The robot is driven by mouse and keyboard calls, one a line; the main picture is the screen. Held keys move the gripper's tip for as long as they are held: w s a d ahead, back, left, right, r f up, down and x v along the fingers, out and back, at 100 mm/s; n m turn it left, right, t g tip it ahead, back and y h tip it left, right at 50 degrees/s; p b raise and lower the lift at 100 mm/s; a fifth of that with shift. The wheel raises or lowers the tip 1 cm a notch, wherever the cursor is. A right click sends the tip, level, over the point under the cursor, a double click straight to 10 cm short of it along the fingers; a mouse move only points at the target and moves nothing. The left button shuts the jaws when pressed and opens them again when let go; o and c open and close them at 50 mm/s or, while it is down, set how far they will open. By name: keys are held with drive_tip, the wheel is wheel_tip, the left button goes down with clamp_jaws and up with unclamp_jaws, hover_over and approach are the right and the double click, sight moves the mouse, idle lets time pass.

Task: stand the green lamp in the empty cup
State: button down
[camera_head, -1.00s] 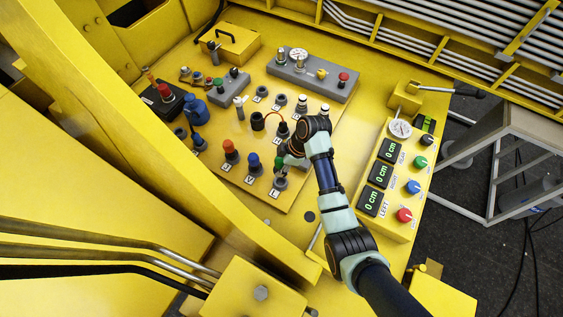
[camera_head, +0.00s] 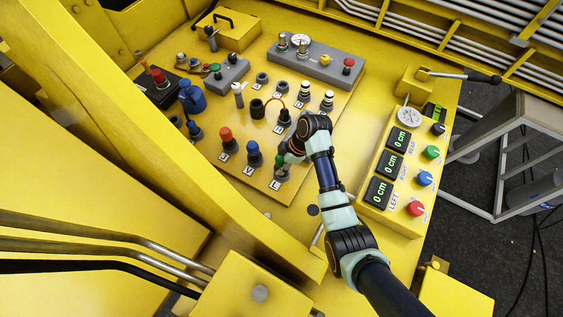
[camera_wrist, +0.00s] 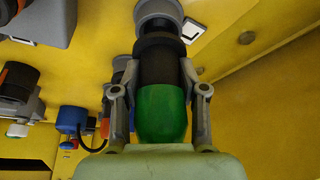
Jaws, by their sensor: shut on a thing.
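The green lamp (camera_wrist: 161,112) has a rounded green cap and a black body (camera_wrist: 160,60). My gripper (camera_wrist: 160,100) is shut on it, one finger on each side of the cap. In the wrist view the lamp's black end meets a grey cup (camera_wrist: 158,10), in line with it; how deep it sits inside cannot be told. In the head view the green lamp (camera_head: 280,160) is upright directly over the grey cup (camera_head: 281,173) at the panel's near right corner. My gripper (camera_head: 288,158) partly hides the lamp.
A blue lamp (camera_head: 253,152) and a red lamp (camera_head: 226,138) stand in cups to the left. A black cup (camera_head: 257,108) and other lamps stand farther back. A display box (camera_head: 383,190) lies to the right of my arm. The panel's near edge is clear.

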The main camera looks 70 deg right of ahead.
drive_tip(key=shift+f+b, duration=0.3)
drive_tip(key=shift+f, duration=0.5)
drive_tip(key=c, duration=0.5)
unclamp_jaws()
drive_tip(key=shift+c, duration=0.2)
drive_tip(key=v, duration=0.7)
drive_tip(key=shift+r, duration=0.25)
drive_tip(key=shift+s, duration=0.1)
